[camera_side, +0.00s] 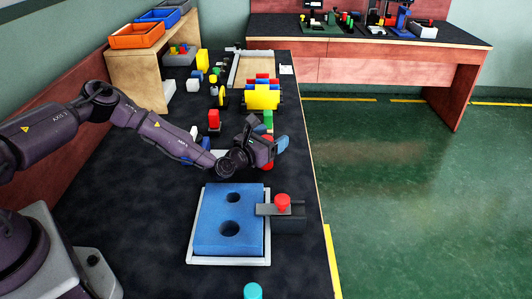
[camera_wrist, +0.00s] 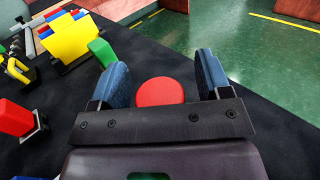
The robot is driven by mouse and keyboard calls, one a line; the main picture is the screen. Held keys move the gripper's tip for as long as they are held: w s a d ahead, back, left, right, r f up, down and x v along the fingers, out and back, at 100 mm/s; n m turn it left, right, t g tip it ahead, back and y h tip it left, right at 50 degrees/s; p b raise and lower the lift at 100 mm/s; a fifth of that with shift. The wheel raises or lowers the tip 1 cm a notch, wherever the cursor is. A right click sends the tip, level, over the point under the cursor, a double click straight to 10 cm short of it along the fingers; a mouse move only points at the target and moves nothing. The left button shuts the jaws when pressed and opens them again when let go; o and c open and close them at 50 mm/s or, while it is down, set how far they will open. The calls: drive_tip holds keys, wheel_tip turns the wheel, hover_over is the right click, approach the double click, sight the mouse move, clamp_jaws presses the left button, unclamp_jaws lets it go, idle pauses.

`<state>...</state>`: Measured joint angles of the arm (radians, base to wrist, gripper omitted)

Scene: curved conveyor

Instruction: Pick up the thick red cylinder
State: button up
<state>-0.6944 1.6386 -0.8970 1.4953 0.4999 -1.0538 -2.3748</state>
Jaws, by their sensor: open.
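A red cylinder (camera_wrist: 160,91) shows its round top in the wrist view, between the two blue fingers of my gripper (camera_wrist: 158,80). Its lower part is hidden behind the gripper's dark bracket. I cannot tell whether the fingers touch it; a gap shows on each side. In the side view my gripper (camera_side: 280,144) is over the right part of the dark table, and a little of the red cylinder (camera_side: 268,165) shows just below it. A smaller red knob-like piece (camera_side: 282,202) sits on a grey block nearer the camera.
A blue block with two holes (camera_side: 229,205) lies in a white tray. A green block (camera_side: 268,119) and yellow block (camera_side: 262,97) stand behind my gripper. A red block (camera_side: 213,119) stands to the left. The table's right edge is close.

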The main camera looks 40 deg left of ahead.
drive_tip(key=c, duration=1.1)
drive_tip(key=shift+o, duration=0.2)
drive_tip(key=shift+r, duration=0.1)
